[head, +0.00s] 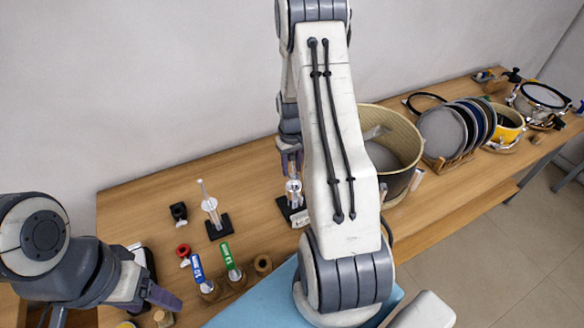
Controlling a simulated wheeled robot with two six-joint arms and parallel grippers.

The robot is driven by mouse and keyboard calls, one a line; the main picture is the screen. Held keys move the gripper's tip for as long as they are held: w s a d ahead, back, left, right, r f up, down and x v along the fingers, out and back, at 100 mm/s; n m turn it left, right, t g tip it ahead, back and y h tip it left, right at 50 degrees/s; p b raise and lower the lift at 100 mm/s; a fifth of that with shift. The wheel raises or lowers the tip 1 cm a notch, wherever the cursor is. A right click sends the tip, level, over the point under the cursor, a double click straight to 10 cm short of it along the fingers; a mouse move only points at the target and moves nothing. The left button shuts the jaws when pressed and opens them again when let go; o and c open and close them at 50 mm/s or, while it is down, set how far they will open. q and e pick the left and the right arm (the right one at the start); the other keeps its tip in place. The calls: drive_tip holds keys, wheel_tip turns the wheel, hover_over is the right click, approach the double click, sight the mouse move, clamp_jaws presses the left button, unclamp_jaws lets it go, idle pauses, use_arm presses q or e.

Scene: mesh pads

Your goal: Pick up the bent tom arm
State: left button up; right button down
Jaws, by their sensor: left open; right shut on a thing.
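My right gripper (290,165) points down behind my large white arm link and is shut on a chrome metal piece (293,188), which appears to be the bent tom arm. The piece is at a small black stand (298,214); I cannot tell whether it is clear of the stand. Its upper part is hidden by the fingers and its bend does not show clearly. My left gripper (155,298) is open and empty at the table's front left.
A blue and a green marker-like tube (230,260) stand in round holders by a red ring (183,251) and a small black part (178,211). A large drum shell (400,130), a rack of round pads (445,132) and smaller drums fill the right. The back left tabletop is clear.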

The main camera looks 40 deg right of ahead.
drive_tip(key=s+d+r+p, duration=0.6)
drive_tip(key=s+r+p, duration=0.3)
drive_tip(key=r, duration=0.4)
drive_tip(key=shift+s, duration=0.5)
